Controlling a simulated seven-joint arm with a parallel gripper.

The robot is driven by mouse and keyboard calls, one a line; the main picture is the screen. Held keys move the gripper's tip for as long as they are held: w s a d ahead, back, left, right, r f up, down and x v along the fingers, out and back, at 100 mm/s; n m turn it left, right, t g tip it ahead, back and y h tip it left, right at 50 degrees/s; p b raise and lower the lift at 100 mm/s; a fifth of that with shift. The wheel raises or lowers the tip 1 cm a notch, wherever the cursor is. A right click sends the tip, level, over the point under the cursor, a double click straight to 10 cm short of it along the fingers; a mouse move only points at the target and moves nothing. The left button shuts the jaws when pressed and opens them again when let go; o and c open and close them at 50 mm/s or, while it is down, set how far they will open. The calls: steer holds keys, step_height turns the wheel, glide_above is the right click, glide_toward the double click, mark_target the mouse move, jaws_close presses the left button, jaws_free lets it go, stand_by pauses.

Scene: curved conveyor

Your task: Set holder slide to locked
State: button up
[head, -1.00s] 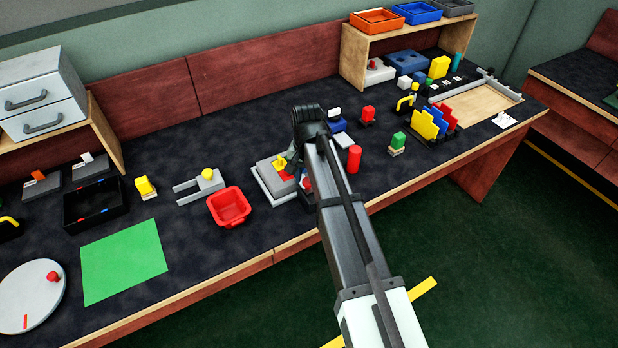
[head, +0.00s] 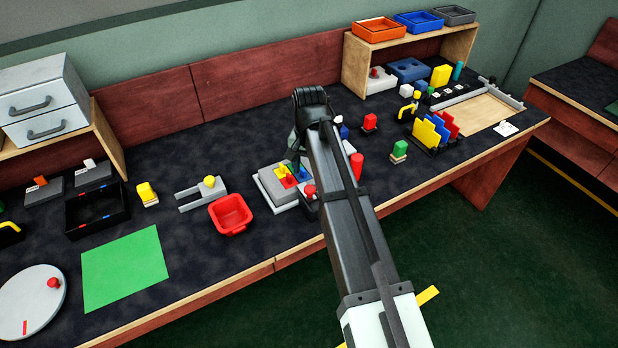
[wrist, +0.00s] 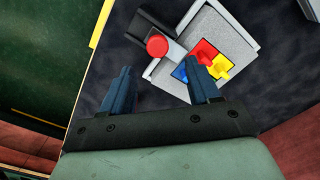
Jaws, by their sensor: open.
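A grey stepped holder (head: 268,196) on the bench carries red, yellow and blue pieces. It also shows in the wrist view (wrist: 235,22). A red round knob (wrist: 157,45) sits on a grey and black part at the holder's edge. I take this for the slide, but its lock state cannot be read. The knob shows beside my arm in the head view (head: 309,190). My gripper (wrist: 160,68) is open and empty, and in the wrist picture the knob shows just beyond the gap between its fingertips.
A red bin (head: 231,215) and a grey forked fixture with a yellow knob (head: 209,182) stand left of the holder. A red cylinder (head: 357,166) stands right of my arm. The bench's front edge (head: 290,252) is close to the holder.

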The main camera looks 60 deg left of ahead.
step_height(320, 180, up, 7)
stand_by(0.3)
stand_by(0.5)
